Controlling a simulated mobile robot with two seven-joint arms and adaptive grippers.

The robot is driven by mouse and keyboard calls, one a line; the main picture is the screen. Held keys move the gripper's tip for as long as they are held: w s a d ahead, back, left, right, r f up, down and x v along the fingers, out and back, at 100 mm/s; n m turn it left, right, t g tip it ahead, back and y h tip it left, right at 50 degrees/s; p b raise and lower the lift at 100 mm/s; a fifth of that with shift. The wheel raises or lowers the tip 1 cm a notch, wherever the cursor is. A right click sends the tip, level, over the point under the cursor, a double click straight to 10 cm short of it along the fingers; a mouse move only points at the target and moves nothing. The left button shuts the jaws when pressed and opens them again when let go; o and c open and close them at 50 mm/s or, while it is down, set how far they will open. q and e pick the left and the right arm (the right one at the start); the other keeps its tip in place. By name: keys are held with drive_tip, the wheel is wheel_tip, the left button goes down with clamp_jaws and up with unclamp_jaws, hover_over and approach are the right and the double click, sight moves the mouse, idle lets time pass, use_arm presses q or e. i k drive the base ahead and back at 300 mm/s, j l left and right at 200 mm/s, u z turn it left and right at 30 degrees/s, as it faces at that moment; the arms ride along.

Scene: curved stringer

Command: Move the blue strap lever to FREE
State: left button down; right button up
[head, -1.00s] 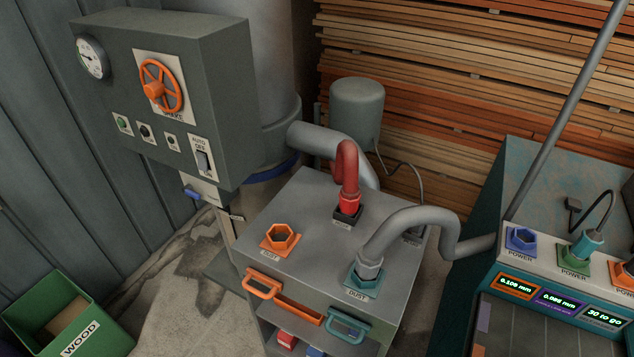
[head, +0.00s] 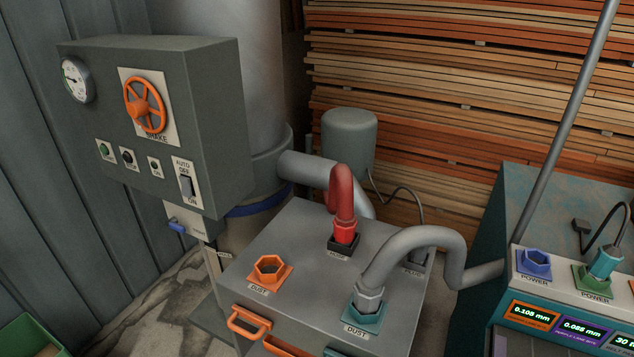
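The blue strap lever (head: 177,226) is a small blue handle on a pale plate below the grey control box (head: 215,110), at the left of the head view. A blue strap (head: 262,205) goes around the grey drum just right of it. The lettering by the lever is too small to read, so its setting cannot be told. Neither of my grippers shows in the head view.
A grey cabinet (head: 303,238) with an orange socket (head: 268,272), a red hose (head: 344,205) and a grey hose (head: 420,236) stands right of the lever. A teal machine (head: 545,190) is at the right. A green bin (head: 30,338) is at the lower left.

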sight(172, 223)
drive_tip(key=i+j+z, duration=0.1)
drive_tip(key=j, duration=0.25)
drive_tip(key=i+j, duration=0.3)
drive_tip(key=i+j+z, duration=0.15)
drive_tip(key=j, duration=0.2)
drive_tip(key=i+j, duration=0.2)
drive_tip(key=j, duration=0.15)
drive_tip(key=i+j+z, duration=0.15)
drive_tip(key=j, duration=0.25)
